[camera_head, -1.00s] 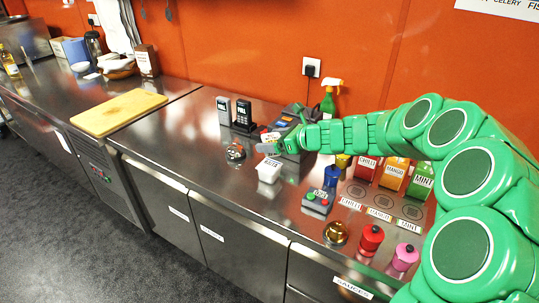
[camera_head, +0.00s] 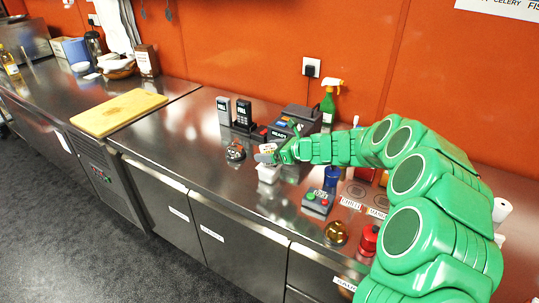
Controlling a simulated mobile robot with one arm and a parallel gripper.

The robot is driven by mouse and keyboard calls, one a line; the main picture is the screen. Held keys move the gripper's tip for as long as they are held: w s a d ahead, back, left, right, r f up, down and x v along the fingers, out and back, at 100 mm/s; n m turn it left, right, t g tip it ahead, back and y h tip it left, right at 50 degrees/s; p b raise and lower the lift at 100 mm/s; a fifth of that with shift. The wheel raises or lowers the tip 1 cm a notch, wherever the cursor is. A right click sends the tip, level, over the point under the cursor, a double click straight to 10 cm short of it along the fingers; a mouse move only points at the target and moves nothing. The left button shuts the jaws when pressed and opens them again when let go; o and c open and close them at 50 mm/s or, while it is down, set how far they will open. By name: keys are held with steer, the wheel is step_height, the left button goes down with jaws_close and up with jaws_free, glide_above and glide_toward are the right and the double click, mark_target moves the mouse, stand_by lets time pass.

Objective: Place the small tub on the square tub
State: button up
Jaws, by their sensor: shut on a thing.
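The square tub (camera_head: 268,175) is a small white container on the steel counter, left of the control box with buttons. My gripper (camera_head: 270,152) is directly above it, with the arm reaching in from the right. The gripper is shut on the small tub (camera_head: 264,157), a pale, tiny shape at the fingertips. The small tub is very close over the square tub's top. I cannot tell whether the two touch. The fingers hide part of the small tub, and the square tub's upper edge is partly covered.
A round dark item (camera_head: 235,152) stands just left of the gripper. Handsets (camera_head: 243,113) in stands and a dark machine (camera_head: 297,121) are behind. A button box (camera_head: 317,202) and brass bell (camera_head: 335,233) are in front right. Counter to the left is clear up to the cutting board (camera_head: 119,111).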

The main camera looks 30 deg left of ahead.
steer(key=shift+f, duration=0.8)
steer(key=o, duration=0.9)
steer(key=shift+o, duration=0.2)
steer(key=shift+d+r, duration=0.3)
steer(key=shift+d, duration=0.15)
steer(key=v, duration=1.1)
